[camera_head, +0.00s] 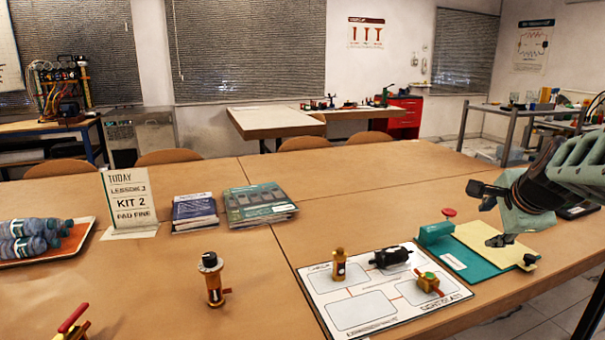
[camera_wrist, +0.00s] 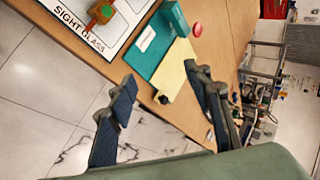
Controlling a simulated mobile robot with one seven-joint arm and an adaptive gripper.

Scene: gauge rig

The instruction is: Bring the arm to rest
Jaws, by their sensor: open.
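My gripper (camera_head: 489,214) is at the right in the head view, held above the right end of the table. Its fingers are spread apart with nothing between them. In the wrist view both dark fingers of my gripper (camera_wrist: 158,86) also stand apart and empty. The same board shows between and beyond the fingers in the wrist view (camera_wrist: 176,68). My arm reaches in from the right edge of the head view.
A white printed mat (camera_head: 336,317) holds a brass fitting (camera_head: 339,265), a black part (camera_head: 391,257) and a green-topped valve (camera_head: 428,283). A brass part with a black top (camera_head: 212,279) stands left of it.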

